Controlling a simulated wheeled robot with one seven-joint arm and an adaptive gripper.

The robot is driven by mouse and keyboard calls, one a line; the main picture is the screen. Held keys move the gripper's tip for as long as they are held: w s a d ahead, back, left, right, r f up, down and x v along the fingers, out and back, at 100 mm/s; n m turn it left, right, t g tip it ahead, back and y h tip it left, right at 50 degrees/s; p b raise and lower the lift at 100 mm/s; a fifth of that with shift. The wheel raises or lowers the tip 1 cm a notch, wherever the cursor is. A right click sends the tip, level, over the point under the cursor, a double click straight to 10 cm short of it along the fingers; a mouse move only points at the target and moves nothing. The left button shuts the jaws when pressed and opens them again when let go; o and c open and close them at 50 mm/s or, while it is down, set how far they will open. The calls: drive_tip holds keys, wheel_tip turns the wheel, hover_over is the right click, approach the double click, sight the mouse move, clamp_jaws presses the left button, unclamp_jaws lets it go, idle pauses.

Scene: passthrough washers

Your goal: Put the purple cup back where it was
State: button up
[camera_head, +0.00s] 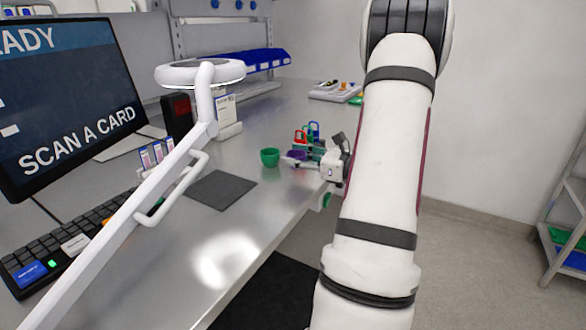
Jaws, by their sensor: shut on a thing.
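The purple cup (296,155) is small in the head view, beside the green cup (270,157) on the steel bench. My gripper (303,160) is shut on the purple cup, near the right edge of the bench. The gripper's white body hides part of the cup's right side. I cannot tell whether the cup touches the bench top.
A dark mat (221,189) lies left of the cups. Red, blue and green items (308,134) stand just behind the gripper. A lamp (200,73) and a monitor (70,95) stand at left. A tray of parts (335,92) lies farther back.

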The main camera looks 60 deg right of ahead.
sight(293, 168)
drive_tip(key=shift+w, duration=0.2)
drive_tip(key=f, duration=0.2)
drive_tip(key=w, duration=0.1)
drive_tip(key=shift+d+f+b, duration=0.25)
drive_tip(key=shift+f+b, duration=0.05)
drive_tip(key=shift+f, duration=0.5)
drive_tip(key=shift+f, duration=0.1)
drive_tip(key=o, duration=1)
drive_tip(key=shift+s, duration=0.2)
drive_tip(key=s, duration=0.7)
drive_tip(key=s+d, duration=0.1)
drive_tip(key=s, duration=0.3)
drive_tip(key=shift+s+r+p, duration=0.35)
drive_tip(key=shift+r+p, duration=0.05)
